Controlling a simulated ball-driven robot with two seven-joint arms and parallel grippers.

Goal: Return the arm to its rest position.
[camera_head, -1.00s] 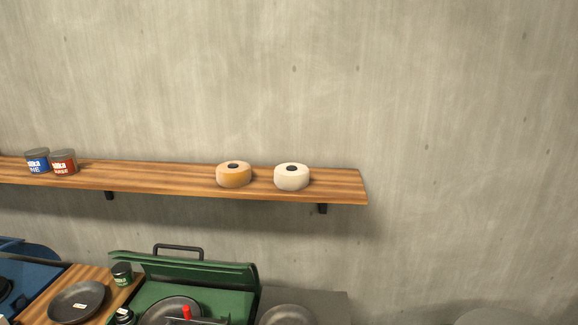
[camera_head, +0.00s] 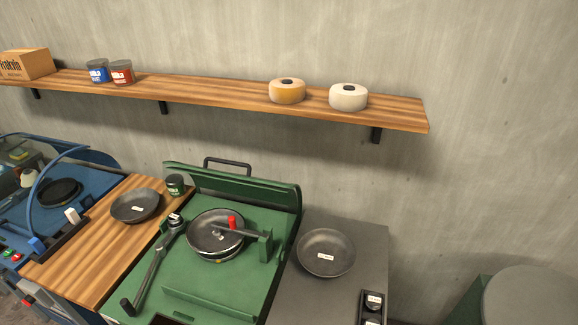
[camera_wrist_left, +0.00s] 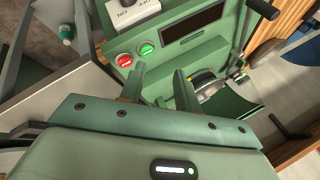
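My left gripper (camera_wrist_left: 160,84) shows in the left wrist view. Its two green fingers stand apart with nothing between them, so it is open and empty. Beyond the fingers is the green machine (camera_wrist_left: 193,52), with a red button (camera_wrist_left: 124,60), a green button (camera_wrist_left: 146,49) and a dark panel. I cannot tell the exact gap between the fingers and the machine. The head view also shows the green machine (camera_head: 190,292), lid raised, with a round dark pan or bowl (camera_head: 205,228) in it. Neither gripper shows in the head view; my right gripper is in no frame.
A dark bowl (camera_head: 326,250) sits on the grey counter (camera_head: 362,236) at right. Another dark bowl (camera_head: 136,206) is on the wooden counter (camera_head: 85,255). A blue machine (camera_head: 20,205) stands at left. The wall shelf (camera_head: 215,92) holds cans, a box and two lidded pots.

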